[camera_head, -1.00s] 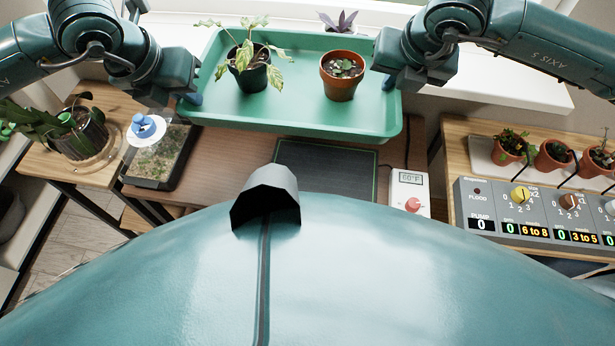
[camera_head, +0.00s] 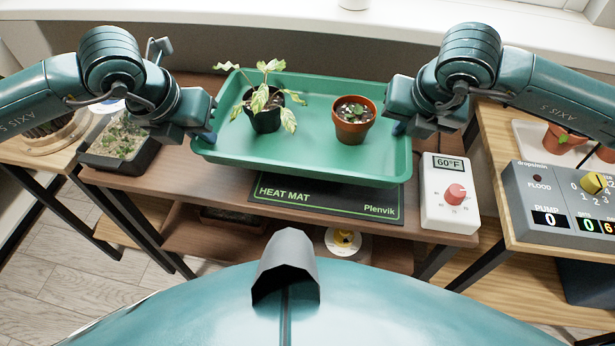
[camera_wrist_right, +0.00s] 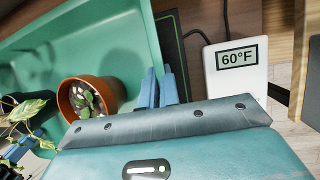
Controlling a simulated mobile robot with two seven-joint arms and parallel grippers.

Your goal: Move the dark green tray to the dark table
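The green tray (camera_head: 300,170) spans the middle of the head view, above the dark brown table (camera_head: 215,182). It carries a leafy plant in a dark pot (camera_head: 265,120) and a small plant in a terracotta pot (camera_head: 352,130), both upright. My left gripper (camera_head: 203,137) is at the tray's left end; its fingers are mostly hidden. My right gripper (camera_head: 400,128) is at the right end. In the right wrist view its blue fingers (camera_wrist_right: 159,88) are close together on the tray's rim. I cannot tell whether the tray touches the table or hangs just above it.
A heat mat (camera_head: 325,200) lies partly under the tray. A white thermostat (camera_head: 449,195) reading 60°F sits at the table's right. A pump controller (camera_head: 560,205) stands on the lighter table at right. The windowsill is behind.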

